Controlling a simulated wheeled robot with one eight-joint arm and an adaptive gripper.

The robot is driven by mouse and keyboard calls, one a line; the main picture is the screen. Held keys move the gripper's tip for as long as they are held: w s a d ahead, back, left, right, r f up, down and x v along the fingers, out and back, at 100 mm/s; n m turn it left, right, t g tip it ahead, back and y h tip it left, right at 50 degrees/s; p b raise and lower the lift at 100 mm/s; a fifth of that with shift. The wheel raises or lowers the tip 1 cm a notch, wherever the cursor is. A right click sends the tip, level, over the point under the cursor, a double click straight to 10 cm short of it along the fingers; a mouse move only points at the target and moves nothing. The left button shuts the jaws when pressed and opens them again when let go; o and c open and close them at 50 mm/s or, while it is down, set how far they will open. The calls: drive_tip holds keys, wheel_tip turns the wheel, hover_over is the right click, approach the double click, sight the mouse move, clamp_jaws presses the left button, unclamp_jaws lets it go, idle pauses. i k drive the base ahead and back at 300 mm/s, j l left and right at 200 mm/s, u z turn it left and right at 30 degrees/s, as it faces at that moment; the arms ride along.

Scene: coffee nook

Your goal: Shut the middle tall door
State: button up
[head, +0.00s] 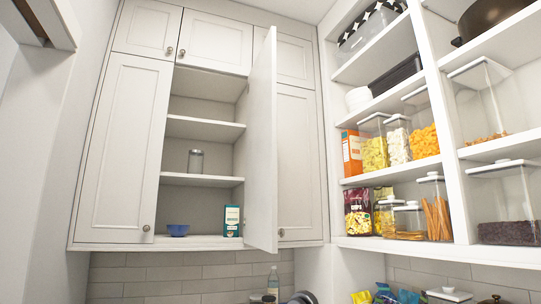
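The middle tall door (263,145) stands wide open in the head view. It is hinged on the right side of the middle opening and swings out toward me, seen almost edge-on. Behind it the middle compartment shows bare shelves (205,128), with a grey canister (196,161), a blue bowl (178,230) and a teal and white box (232,220) inside. The left tall door (118,150) is shut. The right tall door (297,160) appears shut and is partly hidden behind the open door. My gripper is not in view.
Open shelves (392,100) on the right hold clear food containers (424,135), an orange box (352,153) and a dark pot (490,18). Below the cabinet are a tiled wall (180,275), a clear bottle (273,281) and several packets (385,293). Space in front of the open door looks clear.

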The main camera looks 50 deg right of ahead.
sight(260, 221)
drive_tip(key=k+l+z, duration=0.25)
drive_tip(key=l+z, duration=0.2)
drive_tip(key=l, duration=0.15)
drive_tip(key=k+l+z, duration=0.1)
drive_tip(key=l+z, duration=0.15)
drive_tip(key=l, duration=0.05)
